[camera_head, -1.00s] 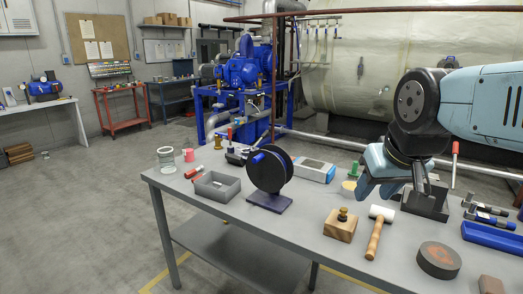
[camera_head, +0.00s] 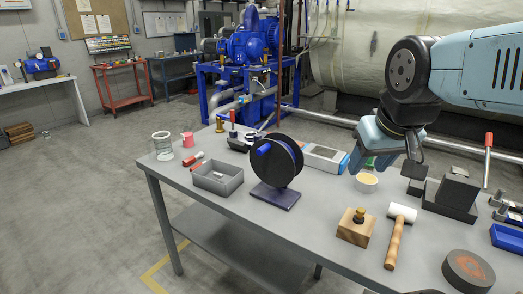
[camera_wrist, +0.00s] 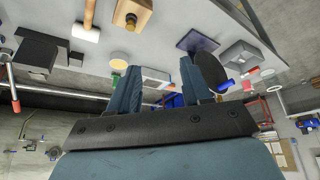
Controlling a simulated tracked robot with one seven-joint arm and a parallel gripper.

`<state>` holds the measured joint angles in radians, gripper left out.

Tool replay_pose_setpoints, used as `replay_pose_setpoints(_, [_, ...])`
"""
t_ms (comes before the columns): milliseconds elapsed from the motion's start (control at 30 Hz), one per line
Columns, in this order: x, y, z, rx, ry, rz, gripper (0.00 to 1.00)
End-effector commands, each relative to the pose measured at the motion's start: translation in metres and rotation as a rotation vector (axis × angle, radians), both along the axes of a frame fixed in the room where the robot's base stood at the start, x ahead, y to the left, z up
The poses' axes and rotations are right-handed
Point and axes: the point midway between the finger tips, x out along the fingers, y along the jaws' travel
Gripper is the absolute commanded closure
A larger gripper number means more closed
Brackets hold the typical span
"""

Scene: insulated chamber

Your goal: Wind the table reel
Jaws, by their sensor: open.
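The table reel (camera_head: 276,163) is a black disc standing upright on a dark purple base plate (camera_head: 274,195) on the grey table. A blue crank handle (camera_head: 263,150) sticks out from its left face. In the wrist view the reel (camera_wrist: 207,60) is partly hidden behind one finger, and its blue handle (camera_wrist: 226,85) shows beside that finger. My gripper (camera_head: 366,163) is open and empty above the table, to the right of the reel and apart from it. Its two blue fingers (camera_wrist: 158,90) are spread in the wrist view.
On the table (camera_head: 322,205), a grey open box (camera_head: 217,181), glass jar (camera_head: 163,146) and pink cup (camera_head: 187,139) stand left of the reel. A blue-grey device (camera_head: 325,156) lies behind it. A wooden block (camera_head: 356,229), mallet (camera_head: 397,232) and round puck (camera_head: 468,270) stand at right.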

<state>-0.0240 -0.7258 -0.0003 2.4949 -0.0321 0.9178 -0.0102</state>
Motion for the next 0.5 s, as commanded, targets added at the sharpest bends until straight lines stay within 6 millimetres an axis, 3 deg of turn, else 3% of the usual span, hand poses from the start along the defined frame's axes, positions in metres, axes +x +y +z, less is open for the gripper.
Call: replay_pose_setpoints(500, [0.047, 0.016, -0.056, -0.594, 0.473, 0.572, 0.52])
